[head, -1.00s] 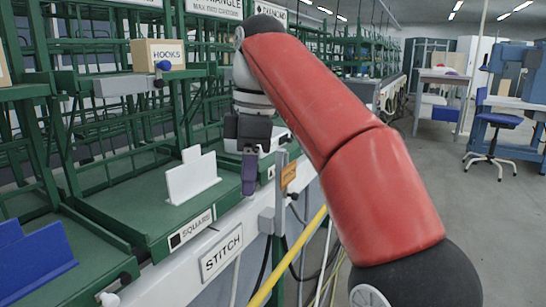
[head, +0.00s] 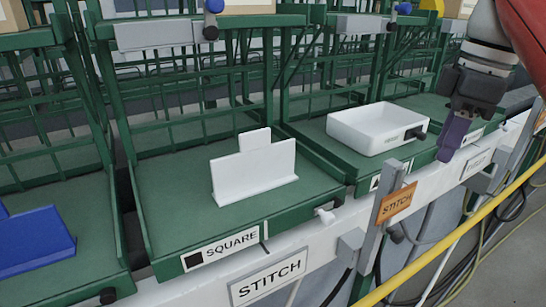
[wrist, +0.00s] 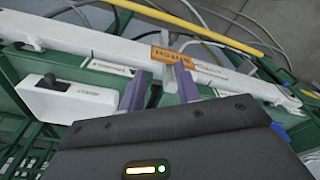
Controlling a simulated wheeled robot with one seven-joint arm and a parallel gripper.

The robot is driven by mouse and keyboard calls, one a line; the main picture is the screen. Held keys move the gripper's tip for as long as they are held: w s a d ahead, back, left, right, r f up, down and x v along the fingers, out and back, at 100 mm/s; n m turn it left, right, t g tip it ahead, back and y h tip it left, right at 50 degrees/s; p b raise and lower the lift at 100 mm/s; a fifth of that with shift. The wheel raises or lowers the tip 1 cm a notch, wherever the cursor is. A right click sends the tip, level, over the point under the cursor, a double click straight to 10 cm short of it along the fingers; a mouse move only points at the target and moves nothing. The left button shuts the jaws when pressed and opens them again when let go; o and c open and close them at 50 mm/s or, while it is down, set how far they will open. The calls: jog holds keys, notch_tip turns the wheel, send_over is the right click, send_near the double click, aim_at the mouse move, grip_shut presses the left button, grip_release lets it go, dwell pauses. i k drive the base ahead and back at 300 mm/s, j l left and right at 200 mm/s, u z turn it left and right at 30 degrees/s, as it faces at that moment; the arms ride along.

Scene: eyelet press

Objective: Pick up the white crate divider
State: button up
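The white crate divider (head: 254,170) stands upright on the green shelf marked SQUARE, with a narrow tab on its top edge. My gripper (head: 455,140) hangs at the right of the head view, past the white tray, well to the right of the divider and apart from it. In the wrist view my gripper (wrist: 158,90) shows two purple fingers spread apart with nothing between them. The divider cannot be made out in the wrist view.
A white tray (head: 370,128) sits on the shelf right of the divider; it also shows in the wrist view (wrist: 65,100). An orange STITCH sign (head: 397,203) and yellow pipe (head: 470,232) run along the front.

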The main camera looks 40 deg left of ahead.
aim_at(260, 166)
jog(key=i+u, duration=0.25)
jog(key=u, duration=0.25)
jog(key=i+l+u, duration=0.1)
jog(key=i+u, duration=0.15)
jog(key=u, duration=0.25)
jog(key=i+l+u, duration=0.15)
jog(key=u, duration=0.35)
jog(key=i+l+u, duration=0.25)
jog(key=u, duration=0.2)
